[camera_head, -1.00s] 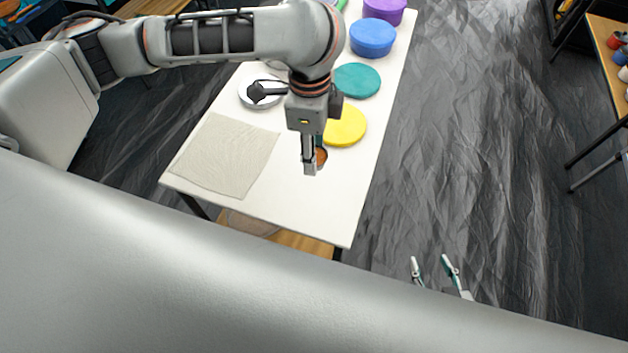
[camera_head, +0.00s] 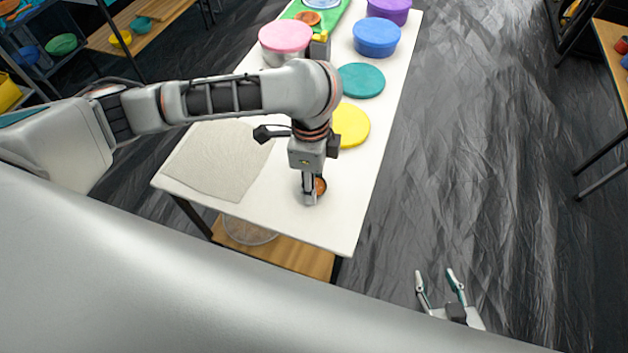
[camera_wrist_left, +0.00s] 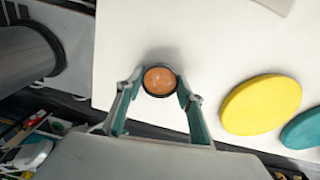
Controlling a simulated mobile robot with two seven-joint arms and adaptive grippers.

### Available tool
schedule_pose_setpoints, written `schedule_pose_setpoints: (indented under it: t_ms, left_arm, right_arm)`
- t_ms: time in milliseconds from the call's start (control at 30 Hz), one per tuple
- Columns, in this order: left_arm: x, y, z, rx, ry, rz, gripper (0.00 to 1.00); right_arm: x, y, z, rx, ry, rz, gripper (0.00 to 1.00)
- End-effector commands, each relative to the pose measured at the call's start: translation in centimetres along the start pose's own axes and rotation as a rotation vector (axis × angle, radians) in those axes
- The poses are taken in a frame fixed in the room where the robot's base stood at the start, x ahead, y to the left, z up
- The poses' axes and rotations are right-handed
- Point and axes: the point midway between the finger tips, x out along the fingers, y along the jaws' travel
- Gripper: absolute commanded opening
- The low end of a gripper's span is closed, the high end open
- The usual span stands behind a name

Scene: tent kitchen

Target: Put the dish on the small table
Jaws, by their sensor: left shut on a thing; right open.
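The dish is a small round bowl with an orange-brown inside and a dark rim (camera_wrist_left: 160,81). In the left wrist view it sits between the two fingertips of my left gripper (camera_wrist_left: 161,78), which is shut on it. In the head view my left gripper (camera_head: 311,190) points down over the near right part of the white table (camera_head: 280,215). The dish (camera_head: 320,186) shows partly behind the finger there. I cannot tell whether it touches the tabletop. My right gripper (camera_head: 437,277) is open and empty, over the floor right of the table.
A beige cloth (camera_head: 215,160) lies at the table's left. A yellow disc (camera_head: 350,125), a teal disc (camera_head: 361,80), a blue container (camera_head: 376,36) and a pink-lidded container (camera_head: 285,36) stand farther back. A wooden shelf (camera_head: 290,254) is below. The near right corner is bare.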

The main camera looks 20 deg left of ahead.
Motion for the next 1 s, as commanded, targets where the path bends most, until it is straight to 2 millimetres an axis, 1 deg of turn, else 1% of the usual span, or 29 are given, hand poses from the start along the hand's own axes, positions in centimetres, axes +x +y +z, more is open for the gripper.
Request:
schedule_pose_setpoints:
  t_ms: [167,200,233,267,667,767,900,1000]
  left_arm:
    - [0.1,0.0,0.0,-0.001,0.000,0.000,0.25]
    - [0.2,0.0,0.0,-0.001,0.001,0.000,0.43]
    - [0.2,0.0,0.0,-0.001,0.001,0.000,0.50]
    - [0.2,0.0,0.0,-0.001,0.001,0.000,0.54]
    - [0.0,0.0,0.0,0.001,0.001,0.000,0.54]
    - [-1.5,-0.1,0.0,0.001,0.001,-0.005,0.54]
    - [-4.4,-0.2,-0.1,0.002,0.001,-0.010,0.54]
    - [-6.5,-0.2,0.0,0.002,0.000,-0.009,0.54]
  right_arm:
    - [-0.1,0.1,-0.5,0.001,0.007,0.001,0.44]
    - [0.0,0.1,-0.4,0.001,0.005,0.001,0.44]
    - [0.0,0.1,-0.3,0.002,0.004,0.000,0.44]
    - [0.0,0.0,-0.2,0.002,0.003,0.000,0.44]
    - [0.1,-0.5,0.8,0.003,-0.012,-0.009,0.44]
    - [-0.2,-0.3,-0.1,0.003,-0.004,-0.006,0.44]
    - [-0.8,-0.1,-1.6,0.013,0.010,-0.007,0.44]
    - [-1.3,-0.3,-2.0,0.022,0.011,-0.012,0.44]
